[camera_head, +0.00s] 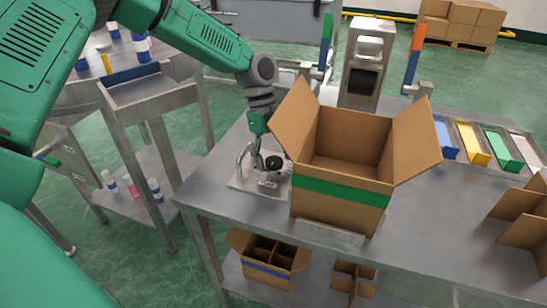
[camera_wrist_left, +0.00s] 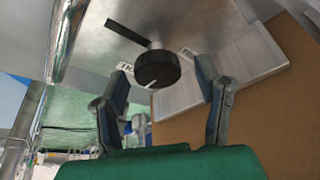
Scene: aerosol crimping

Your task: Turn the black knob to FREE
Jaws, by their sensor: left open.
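The black knob (camera_head: 274,163) sits on a small pale metal plate at the left end of the bench, left of the open carton. In the left wrist view the knob (camera_wrist_left: 157,68) is round, with a white mark on its rim and a dark flat bar beside it. Small labels flank it, one (camera_wrist_left: 126,67) cut by a finger; I cannot read them fully. My left gripper (camera_wrist_left: 163,78) is open, its fingers on either side of the knob, apart from it as far as I can tell. It points down at the fixture in the head view (camera_head: 257,157).
The open cardboard carton (camera_head: 343,190) with a green band stands close to the right of my left gripper. Coloured trays (camera_head: 472,145) line the bench's right side. A metal side table (camera_head: 150,95) is at left; a divided box (camera_head: 268,262) sits on the lower shelf.

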